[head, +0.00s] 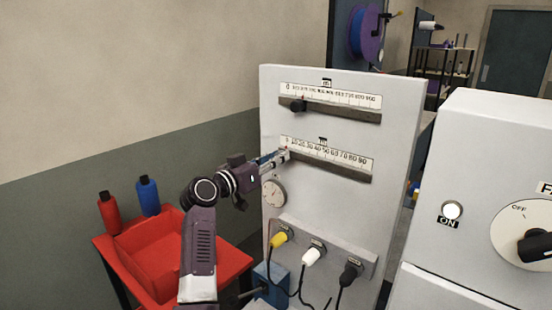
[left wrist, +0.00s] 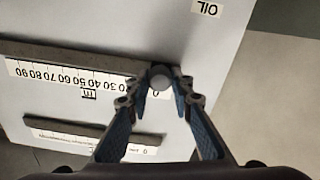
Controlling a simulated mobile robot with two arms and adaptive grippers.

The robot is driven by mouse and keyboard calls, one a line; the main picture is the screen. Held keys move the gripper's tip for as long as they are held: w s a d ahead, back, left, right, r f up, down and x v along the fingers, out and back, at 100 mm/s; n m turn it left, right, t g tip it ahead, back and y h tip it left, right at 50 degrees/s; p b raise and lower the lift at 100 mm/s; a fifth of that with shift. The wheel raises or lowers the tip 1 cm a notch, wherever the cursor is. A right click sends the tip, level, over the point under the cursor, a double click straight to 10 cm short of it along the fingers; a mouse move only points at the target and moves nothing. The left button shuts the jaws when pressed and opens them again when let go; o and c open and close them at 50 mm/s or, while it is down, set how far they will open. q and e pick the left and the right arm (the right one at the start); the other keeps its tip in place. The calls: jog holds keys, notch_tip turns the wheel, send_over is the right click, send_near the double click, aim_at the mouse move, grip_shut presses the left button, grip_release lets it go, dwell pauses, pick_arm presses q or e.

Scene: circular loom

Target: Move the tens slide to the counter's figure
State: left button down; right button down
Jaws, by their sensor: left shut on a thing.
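The tens scale (head: 340,157), marked 0 to 90, is the lower of two scales on the grey panel (head: 325,205). Its dark slot (head: 345,172) runs below it. My left gripper (head: 284,156) is at the left end of this slot and hides the tens knob in the head view. In the left wrist view, upside down, the gripper (left wrist: 163,84) is shut on the round grey tens knob (left wrist: 160,78), close to the 0 mark. No counter figure is readable. My right gripper is not in view.
The upper hundreds slide's black knob (head: 298,105) sits near its scale's left end. A round gauge (head: 273,193) is just below my left gripper. Cable plugs (head: 312,256) stick out lower down. A red tray (head: 165,250) stands at left; a white control box (head: 490,190) at right.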

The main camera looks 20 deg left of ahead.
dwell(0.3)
pick_arm(q)
jog(key=s+d, duration=0.1)
jog(key=d, duration=0.4)
jog(key=s+d, duration=0.1)
jog(key=d, duration=0.1)
jog(key=shift+s+d+p, duration=0.15)
jog(key=shift+s+p, duration=0.2)
jog(key=shift+p, duration=0.05)
jog(key=shift+f, duration=0.1)
jog(key=c, duration=1.7)
grip_release()
jog(key=v, duration=1.2)
